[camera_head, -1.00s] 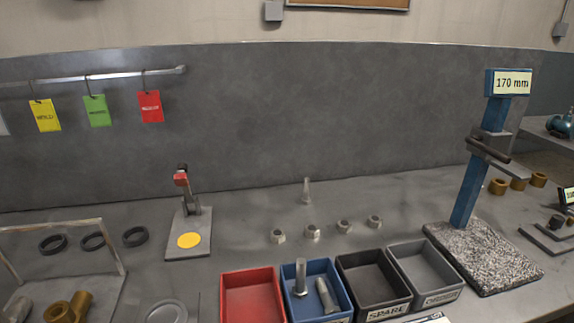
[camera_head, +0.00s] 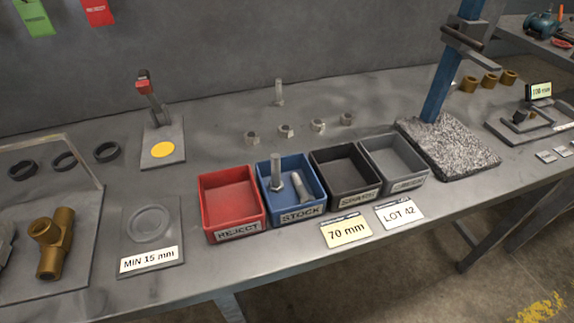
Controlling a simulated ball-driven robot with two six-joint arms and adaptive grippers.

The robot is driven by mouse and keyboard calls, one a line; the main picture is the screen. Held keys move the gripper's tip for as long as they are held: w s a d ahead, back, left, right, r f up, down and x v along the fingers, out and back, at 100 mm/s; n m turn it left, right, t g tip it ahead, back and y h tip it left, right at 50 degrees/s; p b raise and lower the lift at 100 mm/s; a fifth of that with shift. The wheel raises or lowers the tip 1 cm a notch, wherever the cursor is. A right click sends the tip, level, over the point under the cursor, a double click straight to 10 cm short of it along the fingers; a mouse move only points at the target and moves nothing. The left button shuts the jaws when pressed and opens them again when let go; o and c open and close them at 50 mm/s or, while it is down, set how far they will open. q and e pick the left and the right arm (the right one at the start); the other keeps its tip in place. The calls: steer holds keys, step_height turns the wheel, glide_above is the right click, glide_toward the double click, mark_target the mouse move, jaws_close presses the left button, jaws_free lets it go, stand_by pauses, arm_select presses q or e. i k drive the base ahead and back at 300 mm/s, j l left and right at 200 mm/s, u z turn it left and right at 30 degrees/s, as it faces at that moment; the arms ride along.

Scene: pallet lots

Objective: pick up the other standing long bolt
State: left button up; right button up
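A long bolt (camera_head: 276,170) stands upright on its head in the blue STOCK bin (camera_head: 289,217). Another bolt (camera_head: 301,186) leans or lies beside it in the same bin. A further long bolt (camera_head: 279,92) stands upright on the bench behind the bins, with its shank pointing up. A row of several hex nuts (camera_head: 286,131) sits on the bench between that bolt and the bins. Neither of my grippers shows in the head view.
A red REJECT bin (camera_head: 232,227), a black SPARE bin (camera_head: 352,199) and a grey bin (camera_head: 397,181) flank the blue one. A blue post on a granite base (camera_head: 455,148) stands to the right. A toggle clamp (camera_head: 151,101) stands to the left. Cards lie along the front edge.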

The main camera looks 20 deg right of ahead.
mark_target(279, 102)
steer(key=k+l+u, duration=0.2)
steer(key=k, duration=0.2)
steer(key=k+l+u, duration=0.15)
steer(key=k, duration=0.3)
steer(key=k+l+u, duration=0.2)
steer(key=k, duration=0.2)
